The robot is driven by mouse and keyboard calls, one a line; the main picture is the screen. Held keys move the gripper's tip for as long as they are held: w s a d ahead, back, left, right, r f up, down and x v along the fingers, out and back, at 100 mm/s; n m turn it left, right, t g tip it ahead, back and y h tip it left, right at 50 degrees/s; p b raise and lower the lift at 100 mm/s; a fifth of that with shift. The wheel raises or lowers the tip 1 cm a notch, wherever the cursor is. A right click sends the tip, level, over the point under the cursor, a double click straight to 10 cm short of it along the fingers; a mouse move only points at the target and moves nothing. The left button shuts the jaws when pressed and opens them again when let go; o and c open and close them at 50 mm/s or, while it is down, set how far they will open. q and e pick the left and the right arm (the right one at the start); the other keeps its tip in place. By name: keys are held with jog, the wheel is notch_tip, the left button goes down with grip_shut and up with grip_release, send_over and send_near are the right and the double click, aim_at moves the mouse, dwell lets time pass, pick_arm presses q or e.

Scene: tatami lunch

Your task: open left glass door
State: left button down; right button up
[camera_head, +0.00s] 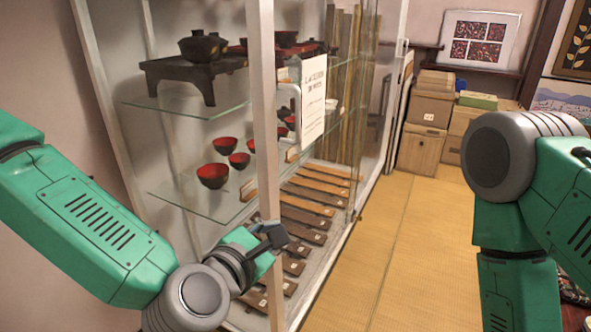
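A glass display cabinet with a pale frame fills the middle left. A pale upright frame member (262,90) stands in front of its shelves, and I cannot tell whether it belongs to the left glass door or to the cabinet. A pale bar-shaped handle (297,112) shows just right of it, beside a white paper sign (313,98). My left gripper (272,239) is low in front of this upright, well below the handle. Its dark fingers appear empty, but their opening is unclear. My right arm comes in at the right; its gripper is outside the view.
Glass shelves hold red-black bowls (213,175) and a dark footed tray stand (195,72). Several wooden slats (305,218) lie on the cabinet floor. The tatami floor (385,250) right of the cabinet is clear.

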aim_at(297, 120)
pick_arm(q)
jog(key=w+r+n+t, duration=0.4)
jog(key=r+n, duration=0.4)
jog(key=r, duration=0.5)
jog(key=shift+y, duration=0.4)
jog(key=x, duration=1.3)
jog(key=shift+w+f+b, duration=0.2)
jog(key=shift+f+b, duration=0.05)
jog(key=shift+b, duration=0.05)
